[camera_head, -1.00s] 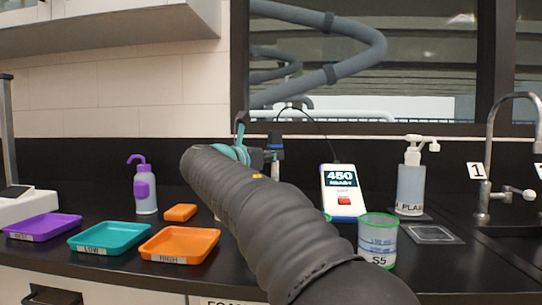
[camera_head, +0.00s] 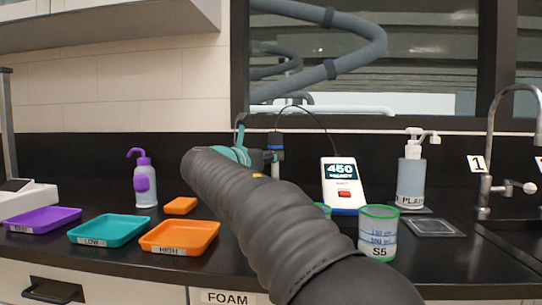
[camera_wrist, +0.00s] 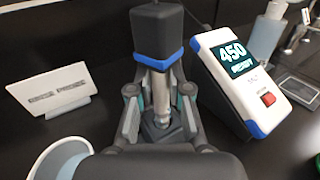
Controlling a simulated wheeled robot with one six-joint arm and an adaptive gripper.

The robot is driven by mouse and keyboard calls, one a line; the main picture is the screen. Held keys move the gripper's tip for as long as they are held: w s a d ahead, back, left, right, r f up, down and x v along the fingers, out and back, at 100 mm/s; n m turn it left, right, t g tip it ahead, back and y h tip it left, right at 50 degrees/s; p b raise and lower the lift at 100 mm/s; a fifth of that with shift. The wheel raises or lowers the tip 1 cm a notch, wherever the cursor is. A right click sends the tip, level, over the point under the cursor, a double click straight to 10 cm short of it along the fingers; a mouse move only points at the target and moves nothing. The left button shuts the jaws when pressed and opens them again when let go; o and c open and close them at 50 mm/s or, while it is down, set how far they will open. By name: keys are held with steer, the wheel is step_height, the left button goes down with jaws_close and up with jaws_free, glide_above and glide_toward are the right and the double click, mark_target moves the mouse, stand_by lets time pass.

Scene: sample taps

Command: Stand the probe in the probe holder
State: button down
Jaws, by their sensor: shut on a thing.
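The probe has a black cap (camera_wrist: 157,28), a blue band and a metal shaft; its top also shows in the head view (camera_head: 276,140), with a cable running to the meter. My gripper (camera_wrist: 160,108) is shut on the shaft, with a finger on each side. The probe stands about upright. A dark block that looks like the probe holder (camera_wrist: 178,135) is around or right behind the shaft's lower end. I cannot tell whether the tip is seated in it. In the head view my arm hides the holder and most of the gripper.
The meter (camera_head: 343,186) reading 450 stands close right of the probe. A white card (camera_wrist: 60,91) and a white cup (camera_wrist: 58,160) are to the left. The S5 beaker (camera_head: 378,235), pump bottle (camera_head: 411,180) and orange tray (camera_head: 180,238) stand on the dark bench.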

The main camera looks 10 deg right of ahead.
mark_target(273, 176)
steer(key=shift+f+b, duration=1.4)
steer(key=shift+f, duration=1.3)
steer(key=shift+c, duration=1.9)
jaws_free()
steer(key=shift+s+a, duration=0.1)
steer(key=shift+r+p+v, duration=0.2)
steer(key=shift+p+v, duration=0.05)
steer(key=shift+v, duration=0.7)
steer(key=shift+r+p+v, duration=0.15)
steer(key=shift+p+v, duration=0.1)
steer(key=shift+v, duration=0.75)
steer(key=shift+r+p+v, duration=0.2)
steer(key=shift+p+v, duration=0.05)
steer(key=shift+v, duration=0.7)
